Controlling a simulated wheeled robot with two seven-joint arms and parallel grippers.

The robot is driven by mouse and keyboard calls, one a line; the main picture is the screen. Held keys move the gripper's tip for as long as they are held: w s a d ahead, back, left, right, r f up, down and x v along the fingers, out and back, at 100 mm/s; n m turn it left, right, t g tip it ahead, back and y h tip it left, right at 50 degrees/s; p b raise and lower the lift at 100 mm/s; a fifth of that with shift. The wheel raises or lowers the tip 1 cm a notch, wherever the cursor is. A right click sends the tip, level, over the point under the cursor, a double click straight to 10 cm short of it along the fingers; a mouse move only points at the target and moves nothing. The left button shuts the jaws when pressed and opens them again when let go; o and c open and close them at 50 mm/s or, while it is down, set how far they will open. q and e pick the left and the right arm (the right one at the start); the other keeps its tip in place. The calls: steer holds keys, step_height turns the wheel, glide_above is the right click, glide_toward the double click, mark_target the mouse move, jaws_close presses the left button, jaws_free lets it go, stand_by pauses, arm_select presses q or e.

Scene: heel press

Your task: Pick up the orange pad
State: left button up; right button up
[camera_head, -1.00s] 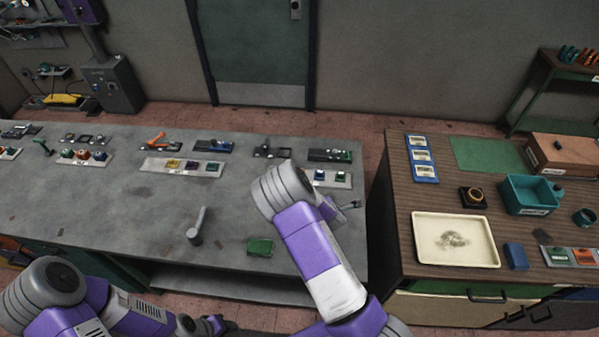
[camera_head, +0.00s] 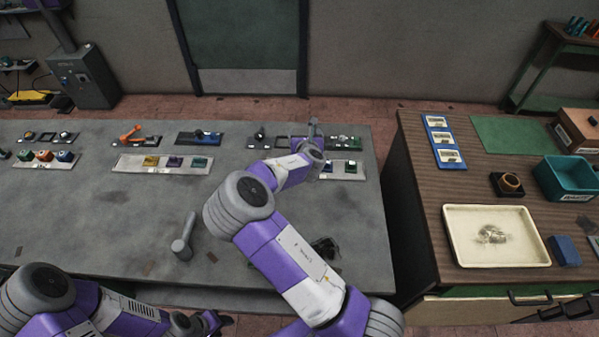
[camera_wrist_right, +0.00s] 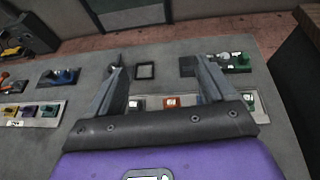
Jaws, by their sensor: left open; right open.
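A small orange-red pad (camera_wrist_right: 171,102) shows in the right wrist view, on a pale strip between the fingers of my right gripper (camera_wrist_right: 160,68). The gripper is open, with nothing held between its fingers. In the head view this right gripper (camera_head: 314,130) is over the back right of the grey bench, and my forearm hides part of the strip there. Another orange-red pad (camera_head: 43,155) sits in a row at the bench's left. My left gripper (camera_head: 212,322) is low at the front edge, open, its fingers small and partly hidden.
A strip with yellow, purple and green pads (camera_head: 163,163) lies left of my right arm. A grey upright lever (camera_head: 184,240) stands nearer the front. A wooden-topped cabinet with a cream tray (camera_head: 452,232) is at the right, across a gap.

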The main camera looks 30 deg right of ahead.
step_height(320, 180, down, 18)
steer(key=b, duration=1.6)
steer(key=shift+f+b, duration=0.25)
steer(key=shift+b, duration=0.05)
steer(key=b+x, duration=0.1)
steer(key=x, duration=0.5)
steer(key=shift+w+f+b, duration=0.2)
steer(key=shift+f+b, duration=0.05)
steer(key=shift+b, duration=0.15)
steer(key=shift+w+d+f, duration=0.15)
steer(key=shift+w+d, duration=0.15)
steer(key=shift+w, duration=0.15)
steer(key=shift+c, duration=0.2)
steer(key=c, duration=1.1)
